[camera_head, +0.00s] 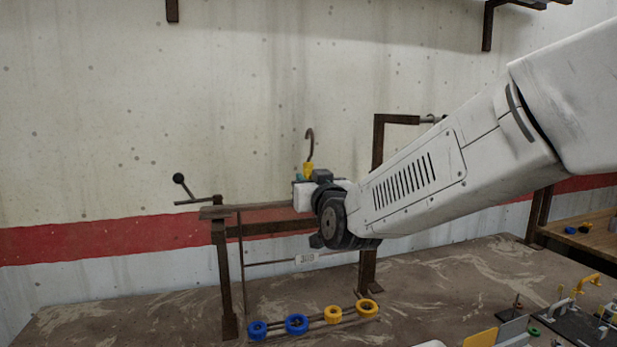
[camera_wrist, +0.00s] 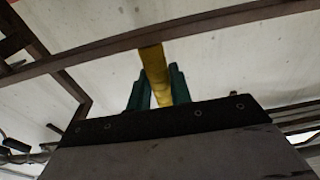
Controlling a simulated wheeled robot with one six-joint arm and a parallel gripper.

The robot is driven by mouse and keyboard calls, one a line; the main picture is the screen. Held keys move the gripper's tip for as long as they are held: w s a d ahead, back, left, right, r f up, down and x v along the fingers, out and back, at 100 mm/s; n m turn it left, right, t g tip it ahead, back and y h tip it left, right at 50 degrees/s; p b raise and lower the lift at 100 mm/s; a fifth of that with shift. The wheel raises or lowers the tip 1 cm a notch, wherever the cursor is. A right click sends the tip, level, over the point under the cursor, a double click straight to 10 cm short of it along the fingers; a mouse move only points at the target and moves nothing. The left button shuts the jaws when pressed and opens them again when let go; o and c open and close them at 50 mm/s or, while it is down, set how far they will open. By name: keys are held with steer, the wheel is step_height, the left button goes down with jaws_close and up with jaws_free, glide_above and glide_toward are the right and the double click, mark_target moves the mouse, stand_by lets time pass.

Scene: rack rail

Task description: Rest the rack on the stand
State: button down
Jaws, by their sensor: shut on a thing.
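My gripper (camera_wrist: 158,88) is shut on a yellow strip (camera_wrist: 154,62), with teal fingers on either side in the wrist view. In the head view a yellow piece (camera_head: 308,169) shows at my gripper, with a dark hook (camera_head: 309,143) rising above it. This looks like the top of the rack; my arm hides part of it. The brown stand (camera_head: 227,285) has a left post, a rail and a taller right post (camera_head: 378,143). I cannot tell whether the rack touches the stand.
Blue rings (camera_head: 296,324) and yellow rings (camera_head: 367,308) sit on thin rails low at the stand's front. A lever with a black ball (camera_head: 179,178) stands at the left. Small fixtures (camera_head: 580,320) crowd the right; the left table (camera_head: 120,318) is clear.

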steer(key=shift+f, duration=0.25)
stand_by(0.8)
steer(key=c, duration=1.2)
jaws_free()
steer(key=shift+f, duration=0.15)
